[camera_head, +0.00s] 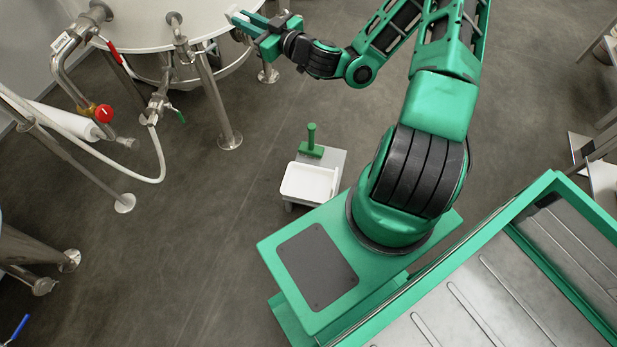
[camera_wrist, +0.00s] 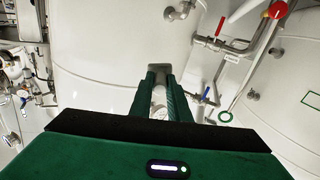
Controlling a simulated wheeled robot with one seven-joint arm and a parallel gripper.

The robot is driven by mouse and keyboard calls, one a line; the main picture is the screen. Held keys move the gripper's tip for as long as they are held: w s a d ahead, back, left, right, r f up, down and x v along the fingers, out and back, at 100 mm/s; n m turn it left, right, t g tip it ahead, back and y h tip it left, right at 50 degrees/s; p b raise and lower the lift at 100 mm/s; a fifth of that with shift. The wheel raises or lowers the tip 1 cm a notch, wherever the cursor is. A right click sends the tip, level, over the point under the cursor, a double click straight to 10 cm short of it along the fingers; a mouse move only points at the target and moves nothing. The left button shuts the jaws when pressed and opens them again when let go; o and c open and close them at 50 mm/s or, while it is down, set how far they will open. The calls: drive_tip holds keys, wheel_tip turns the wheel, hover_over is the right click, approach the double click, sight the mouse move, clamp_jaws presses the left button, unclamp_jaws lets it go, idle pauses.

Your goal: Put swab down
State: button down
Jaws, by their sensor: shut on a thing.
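My gripper (camera_head: 248,24) is at the upper part of the head view, in front of the large white tank (camera_head: 150,25). In the wrist view the two green fingers (camera_wrist: 163,92) point away from me, close together. A small whitish thing (camera_wrist: 158,98), which I take to be the swab, is held between them. Its full shape is hidden by the fingers and the gripper body. A shallow white tray (camera_head: 310,182) lies on my base in the head view, well below and to the right of the gripper. It looks empty.
A green upright holder (camera_head: 311,142) stands behind the tray. Steel tank legs (camera_head: 217,105), pipes and a red-knobbed valve (camera_head: 104,113) with a white hose (camera_head: 100,160) are at left. A tank valve with a blue handle (camera_wrist: 205,97) is near the gripper. The grey floor (camera_head: 190,240) is clear in the middle.

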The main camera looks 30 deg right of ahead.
drive_tip(key=shift+d, duration=0.35)
drive_tip(key=shift+a+f, duration=0.1)
drive_tip(key=shift+f, duration=0.15)
drive_tip(key=s+a+f+n+g+y, duration=0.1)
drive_tip(key=s+a+f+n+g, duration=0.2)
drive_tip(key=f, duration=0.7)
drive_tip(key=a+f+n+g+y, duration=0.1)
drive_tip(key=a+f+n+g, duration=0.1)
drive_tip(key=a+f+g, duration=0.5)
drive_tip(key=s+a+f+n+g+y, duration=0.1)
drive_tip(key=s+a+f+n+y, duration=0.15)
drive_tip(key=f, duration=0.95)
drive_tip(key=n+g+h, duration=0.6)
drive_tip(key=n+h, duration=0.4)
drive_tip(key=n, duration=0.2)
approach(322, 189)
drive_tip(key=shift+w+a+f, duration=0.1)
drive_tip(key=shift+a, duration=0.05)
drive_tip(key=shift+f, duration=2.05)
drive_tip(key=c, duration=1.9)
unclamp_jaws()
drive_tip(key=shift+c, duration=0.2)
